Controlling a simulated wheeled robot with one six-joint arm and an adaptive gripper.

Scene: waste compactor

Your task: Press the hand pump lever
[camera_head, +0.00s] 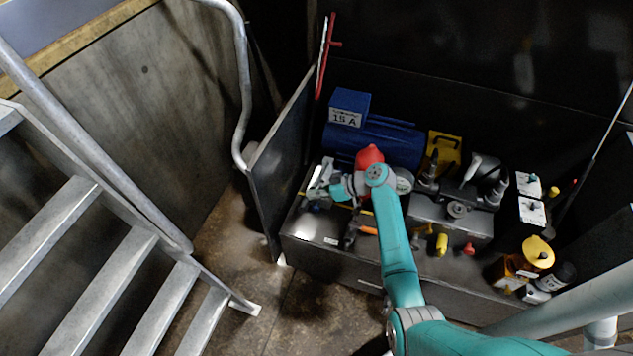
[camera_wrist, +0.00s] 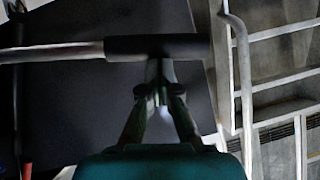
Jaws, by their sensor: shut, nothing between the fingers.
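The lever, a pale metal rod with a dark cylindrical grip (camera_wrist: 157,47), crosses the upper part of the wrist view from the left edge. My gripper (camera_wrist: 160,70) is shut and empty. Its fingertips are at the lower edge of the dark grip, near the grip's middle. I cannot tell whether they touch it. In the head view my gripper (camera_head: 318,188) is small and dark, over the left end of the machine bench, left of my teal wrist. The lever cannot be clearly picked out there, and the pump body is partly hidden by my arm.
A blue motor (camera_head: 372,142) stands behind my wrist. A dark upright panel (camera_head: 277,170) borders the bench on the left. Metal stairs (camera_head: 100,265) stand further left, with open floor between.

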